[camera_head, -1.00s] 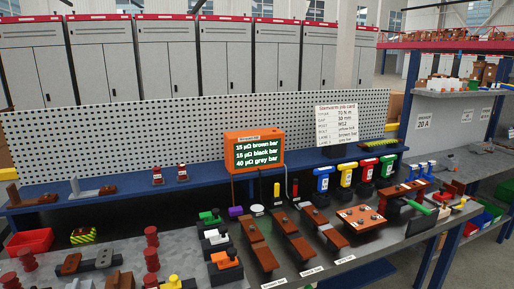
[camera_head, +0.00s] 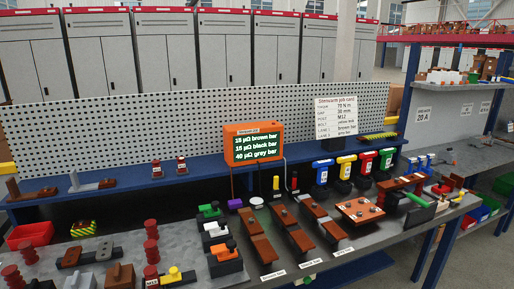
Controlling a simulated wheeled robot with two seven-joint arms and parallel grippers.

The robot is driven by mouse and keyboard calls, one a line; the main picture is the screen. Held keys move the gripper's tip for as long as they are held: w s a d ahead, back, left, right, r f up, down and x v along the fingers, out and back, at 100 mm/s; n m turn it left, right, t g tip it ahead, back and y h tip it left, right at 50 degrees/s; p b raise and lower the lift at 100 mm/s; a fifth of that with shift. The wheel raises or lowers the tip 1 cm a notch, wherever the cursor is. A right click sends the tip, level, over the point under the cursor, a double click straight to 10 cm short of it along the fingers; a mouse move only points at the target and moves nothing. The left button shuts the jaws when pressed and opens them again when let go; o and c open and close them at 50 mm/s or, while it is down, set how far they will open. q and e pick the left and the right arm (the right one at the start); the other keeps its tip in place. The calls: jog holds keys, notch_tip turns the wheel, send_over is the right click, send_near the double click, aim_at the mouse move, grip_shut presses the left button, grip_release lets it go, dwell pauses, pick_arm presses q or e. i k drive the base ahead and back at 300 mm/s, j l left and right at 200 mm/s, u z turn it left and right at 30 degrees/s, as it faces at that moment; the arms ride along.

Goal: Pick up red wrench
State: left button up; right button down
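The likely red wrench (camera_head: 366,160) is a red-headed tool with a white patch and a dark lower part. It stands upright at the back of the workbench, right of centre, in a row of similar tools. A yellow one (camera_head: 346,164) is on its left, and a green one (camera_head: 386,158) is on its right. A blue one (camera_head: 322,171) stands at the left end of the row. Its lower end is partly hidden by brown parts in front. Neither of my grippers is in view.
An orange display box (camera_head: 253,143) and a white job card (camera_head: 336,117) stand behind the bench. Brown bars (camera_head: 262,248) and a brown plate with bolts (camera_head: 360,210) lie in front of the tools. A shelf rack (camera_head: 440,95) stands at the right.

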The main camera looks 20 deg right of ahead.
aim_at(367, 158)
jog(key=z, duration=1.3)
